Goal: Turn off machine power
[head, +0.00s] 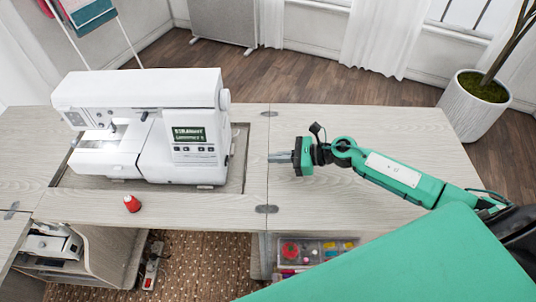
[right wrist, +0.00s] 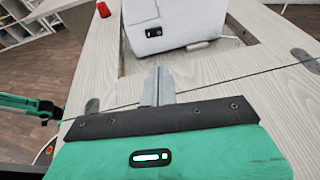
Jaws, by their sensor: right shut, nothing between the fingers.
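The white sewing machine (head: 150,130) stands upright in the cutout of the pale wood table. Its small screen (head: 189,134) is lit with green text. In the right wrist view, the machine's side (right wrist: 170,20) carries a small black panel (right wrist: 153,32), too small to read as a switch or a socket. My right gripper (head: 270,157) is shut and empty above the table, right of the machine and apart from it. In the right wrist view its fingers (right wrist: 158,72) lie together, pointing toward the machine. My left gripper is not in view.
A red thread spool (head: 132,203) stands on the table's front left. A power strip (head: 151,265) lies below the table. A tray of sewing supplies (head: 312,250) sits under the front edge. The right tabletop (head: 370,125) is clear apart from my arm. A plant pot (head: 474,105) stands beyond.

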